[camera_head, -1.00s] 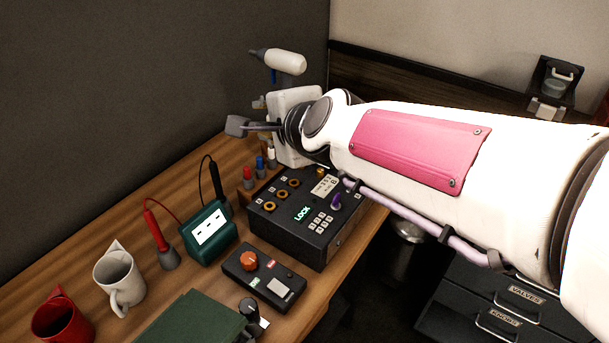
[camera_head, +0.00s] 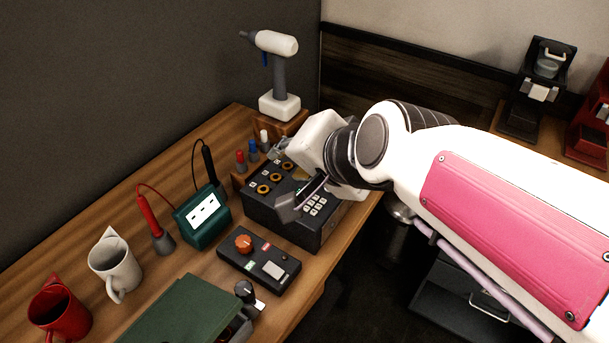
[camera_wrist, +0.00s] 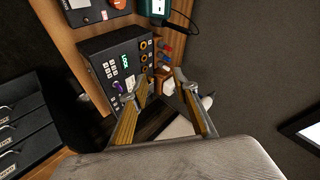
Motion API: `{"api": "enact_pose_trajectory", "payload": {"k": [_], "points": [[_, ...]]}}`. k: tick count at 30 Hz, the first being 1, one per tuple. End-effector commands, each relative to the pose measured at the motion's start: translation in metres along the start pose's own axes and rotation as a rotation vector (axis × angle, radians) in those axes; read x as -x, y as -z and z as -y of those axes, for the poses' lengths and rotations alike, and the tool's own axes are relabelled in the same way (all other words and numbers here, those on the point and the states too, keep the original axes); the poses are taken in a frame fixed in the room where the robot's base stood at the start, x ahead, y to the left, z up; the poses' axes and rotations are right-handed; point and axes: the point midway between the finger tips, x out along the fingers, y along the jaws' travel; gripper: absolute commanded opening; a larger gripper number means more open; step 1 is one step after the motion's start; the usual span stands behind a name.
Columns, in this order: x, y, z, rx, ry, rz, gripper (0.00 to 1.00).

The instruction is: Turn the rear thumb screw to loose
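A black box with a keypad, a row of orange rings and a lit green "LOCK" display stands on the bench; it shows in the head view (camera_head: 283,222) and the wrist view (camera_wrist: 105,60). A purple knob (camera_wrist: 118,87) shows on its top in the wrist view, near my fingers. I cannot tell which part is the rear thumb screw. My gripper is open and empty above the box, in the head view (camera_head: 283,180) and the wrist view (camera_wrist: 162,79). It hides part of the box's top in the head view.
Red, blue and white small pieces (camera_head: 252,150) stand beside the box. A green meter (camera_head: 203,215), a black control box (camera_head: 258,260) and two mugs (camera_head: 115,262) stand nearer the front left.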

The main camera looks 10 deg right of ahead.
Motion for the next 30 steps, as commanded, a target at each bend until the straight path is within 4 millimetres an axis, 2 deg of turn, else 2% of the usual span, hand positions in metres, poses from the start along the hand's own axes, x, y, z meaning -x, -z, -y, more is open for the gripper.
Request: {"api": "enact_pose_trajectory", "payload": {"k": [6,13,25,30], "points": [[0.01,-0.008,-0.018,0.091,-0.04,0.018,0.29],[0.014,-0.012,-0.027,0.134,-0.06,0.028,0.29],[0.014,-0.012,-0.027,0.136,-0.061,0.028,0.29],[0.011,-0.005,-0.015,0.096,-0.033,0.014,0.29]]}}
